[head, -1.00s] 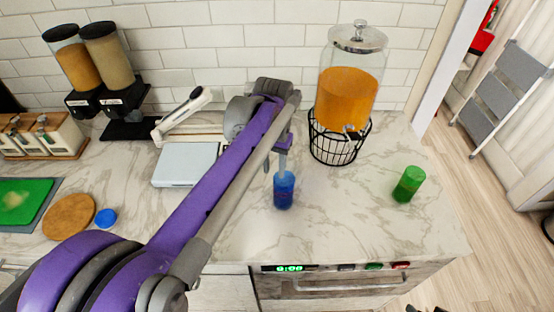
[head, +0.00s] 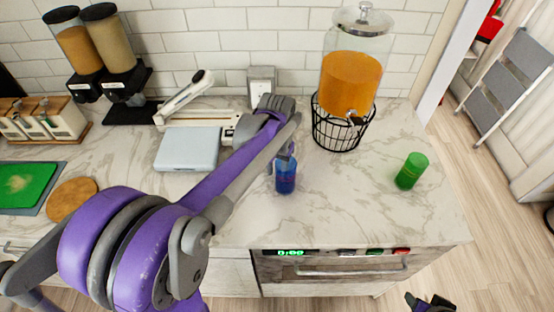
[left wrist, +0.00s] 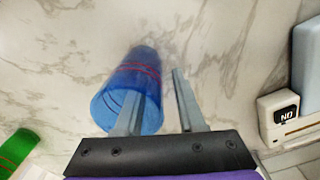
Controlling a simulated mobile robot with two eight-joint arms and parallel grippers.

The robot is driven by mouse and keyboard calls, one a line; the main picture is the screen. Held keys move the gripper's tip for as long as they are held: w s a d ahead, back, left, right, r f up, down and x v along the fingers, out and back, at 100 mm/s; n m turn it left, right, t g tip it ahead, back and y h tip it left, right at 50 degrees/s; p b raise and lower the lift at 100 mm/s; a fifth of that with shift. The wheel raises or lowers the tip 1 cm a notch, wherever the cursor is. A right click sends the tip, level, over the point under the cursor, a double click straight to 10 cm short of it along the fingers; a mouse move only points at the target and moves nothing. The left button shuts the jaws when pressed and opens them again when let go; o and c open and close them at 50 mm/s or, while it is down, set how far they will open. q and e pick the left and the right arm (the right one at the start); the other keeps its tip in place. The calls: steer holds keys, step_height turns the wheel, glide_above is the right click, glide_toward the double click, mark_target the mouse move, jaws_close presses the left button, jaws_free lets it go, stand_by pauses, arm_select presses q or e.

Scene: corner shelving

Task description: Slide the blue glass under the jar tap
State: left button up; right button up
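The blue glass (head: 286,179) stands on the marble counter, in front and to the left of the jar with the tap. The jar (head: 352,75) holds orange liquid and sits in a black wire stand; its tap (head: 354,118) faces the front. My left gripper (head: 284,158) is at the glass. In the left wrist view, its fingers (left wrist: 158,105) are apart. One finger overlaps the opening of the blue glass (left wrist: 140,75); I cannot tell if it is inside. The other finger is right of the glass with a gap. My right gripper (head: 430,304) shows only partly at the bottom edge.
A green glass (head: 412,170) stands on the right of the counter; it also shows in the left wrist view (left wrist: 18,150). Counter (head: 345,195) between blue and green glasses is clear.

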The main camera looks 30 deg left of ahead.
arm_select(q)
steer(key=shift+f, duration=1.3)
jaws_close()
stand_by(0.5)
